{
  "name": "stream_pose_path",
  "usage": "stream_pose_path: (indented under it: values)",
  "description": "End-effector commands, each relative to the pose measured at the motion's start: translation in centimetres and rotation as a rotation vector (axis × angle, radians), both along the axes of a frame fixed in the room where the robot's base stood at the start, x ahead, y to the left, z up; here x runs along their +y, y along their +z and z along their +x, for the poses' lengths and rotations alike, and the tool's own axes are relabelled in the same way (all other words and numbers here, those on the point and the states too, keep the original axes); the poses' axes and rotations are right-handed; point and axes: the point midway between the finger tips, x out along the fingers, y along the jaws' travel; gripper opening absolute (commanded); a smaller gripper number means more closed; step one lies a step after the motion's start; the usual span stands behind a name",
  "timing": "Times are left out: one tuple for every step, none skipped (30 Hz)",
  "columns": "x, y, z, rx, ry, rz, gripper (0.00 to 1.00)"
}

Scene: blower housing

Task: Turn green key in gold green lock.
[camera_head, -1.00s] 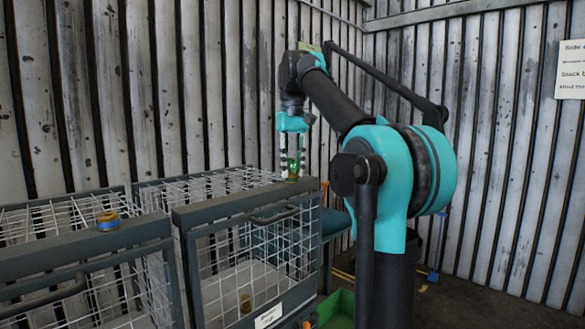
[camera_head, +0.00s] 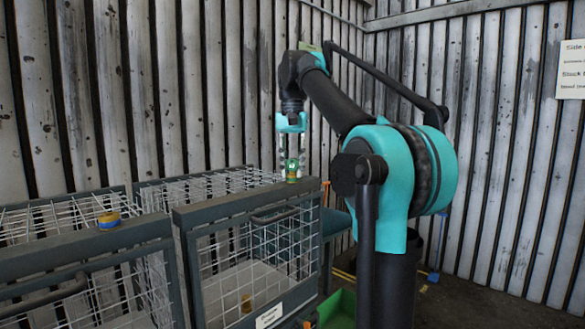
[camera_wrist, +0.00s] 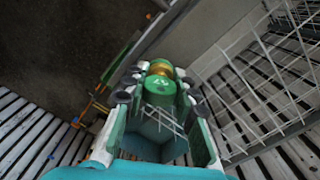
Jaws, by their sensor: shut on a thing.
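My gripper (camera_head: 291,166) points straight down over the top bar of the right wire cage and is shut on the green key (camera_head: 292,164). The wrist view shows the key (camera_wrist: 160,84) between the fingers, with a pale mark on its face. The gold green lock (camera_head: 292,179) sits on the cage's top bar directly below the key. Its gold rim (camera_wrist: 161,68) shows just past the key in the wrist view. The key appears to be at the lock; how deep it sits is hidden.
The right cage (camera_head: 238,205) has a handle and a white label (camera_head: 269,316) on its front. A second cage (camera_head: 75,252) to the left carries a gold and blue lock (camera_head: 109,220). A small gold object (camera_head: 246,303) is inside the right cage. A green bin (camera_head: 337,308) stands below.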

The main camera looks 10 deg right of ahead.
Motion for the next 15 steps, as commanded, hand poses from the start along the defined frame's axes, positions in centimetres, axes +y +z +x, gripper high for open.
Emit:
stream_pose_path:
  values:
    - [-0.01,0.00,0.02,0.000,-0.054,-0.001,0.00]
    - [0.00,0.00,0.02,0.000,-0.088,-0.001,0.00]
    - [0.01,0.00,0.03,0.000,-0.130,-0.001,0.00]
    - [0.02,0.00,0.03,0.000,-0.157,-0.001,0.00]
    - [0.03,0.00,0.03,0.000,-0.178,-0.001,0.00]
    - [0.04,0.00,0.04,0.000,-0.201,-0.001,0.00]
    - [0.04,0.00,0.04,0.000,-0.214,-0.001,0.00]
    - [0.04,0.00,0.04,0.000,-0.221,-0.001,0.00]
    - [0.04,0.00,0.03,0.000,-0.227,-0.001,0.00]
    - [0.04,0.00,0.04,0.000,-0.228,-0.001,0.00]
    - [0.04,0.00,0.04,0.000,-0.228,-0.001,0.00]
    - [0.04,0.00,0.04,0.000,-0.227,-0.001,0.00]
    - [0.04,0.00,0.04,0.000,-0.227,-0.001,0.00]
    - [0.04,0.00,0.03,0.000,-0.227,-0.001,0.00]
    - [0.04,0.00,0.03,0.000,-0.227,-0.001,0.00]
